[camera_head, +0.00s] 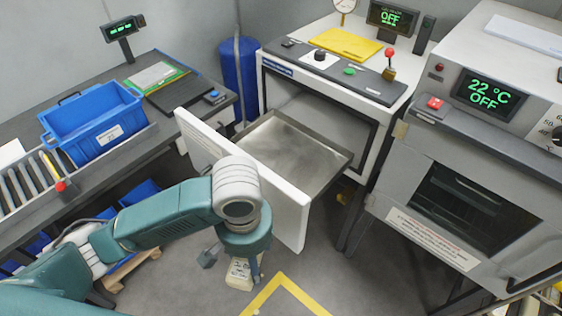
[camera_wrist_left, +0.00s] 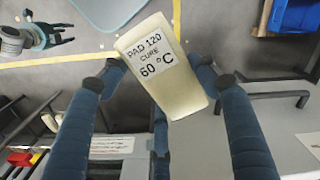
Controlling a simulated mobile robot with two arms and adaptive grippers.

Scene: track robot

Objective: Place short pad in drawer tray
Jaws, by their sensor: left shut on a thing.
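A cream pad (camera_wrist_left: 163,75) with a white label reading "PAD 120 CURE 60 °C" is between the fingers of my left gripper (camera_wrist_left: 158,72). The gripper is shut on it. In the head view the pad (camera_head: 240,274) hangs below my left wrist, low over the floor and in front of the drawer, partly hidden by the gripper (camera_head: 234,266). The drawer is pulled open; its metal tray (camera_head: 290,150) looks empty, behind a white front panel (camera_head: 285,198). My right gripper (camera_wrist_left: 50,27) shows at the upper left of the left wrist view, its fingers apart and empty.
The white drawer cabinet (camera_head: 330,85) carries a yellow sheet (camera_head: 346,44) and knobs. A grey oven (camera_head: 455,200) stands to the right. A blue crate (camera_head: 92,122) sits on the left bench. The floor ahead has a yellow line (camera_head: 283,284).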

